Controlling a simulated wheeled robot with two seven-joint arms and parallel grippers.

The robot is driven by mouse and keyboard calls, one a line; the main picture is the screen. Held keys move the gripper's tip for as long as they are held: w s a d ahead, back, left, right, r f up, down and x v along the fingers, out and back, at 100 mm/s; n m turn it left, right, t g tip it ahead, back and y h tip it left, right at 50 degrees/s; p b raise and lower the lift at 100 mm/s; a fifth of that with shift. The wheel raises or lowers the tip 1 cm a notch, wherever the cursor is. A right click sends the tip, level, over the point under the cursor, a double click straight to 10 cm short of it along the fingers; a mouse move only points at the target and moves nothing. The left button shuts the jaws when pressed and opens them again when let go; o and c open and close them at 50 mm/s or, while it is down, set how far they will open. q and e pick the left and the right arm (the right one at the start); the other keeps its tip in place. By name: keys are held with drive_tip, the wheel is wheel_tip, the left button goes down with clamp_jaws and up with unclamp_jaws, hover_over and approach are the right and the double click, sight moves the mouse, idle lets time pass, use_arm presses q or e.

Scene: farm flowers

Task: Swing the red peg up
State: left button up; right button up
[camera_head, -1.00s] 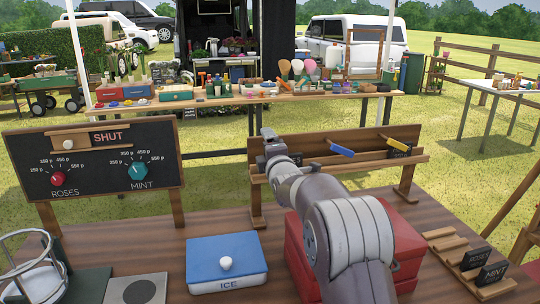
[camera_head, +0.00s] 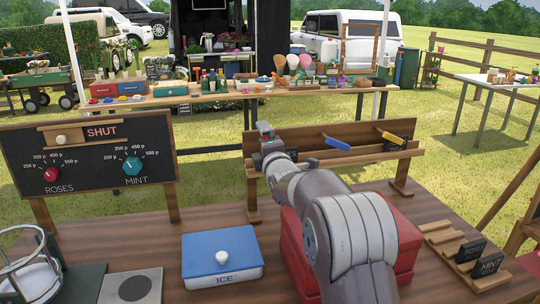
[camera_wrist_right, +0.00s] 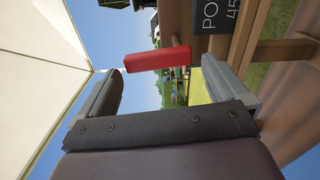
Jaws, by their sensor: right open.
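The red peg (camera_wrist_right: 157,60) shows in the right wrist view as a red bar beside the wooden board. It appears between and just past the tips of my right gripper (camera_wrist_right: 165,85), whose two fingers are spread apart and hold nothing. I cannot tell the exact depth between peg and fingertips. A blue peg (camera_head: 335,142) and a yellow peg (camera_head: 392,137) slant out from the rack. My left gripper is not in view.
A black board (camera_head: 90,150) with two dials stands left of the rack. Dark ROSES and MINT plates (camera_head: 487,265) stand in holders at right.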

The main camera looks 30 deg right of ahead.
drive_tip(key=b+v, duration=0.1)
drive_tip(key=v, duration=1)
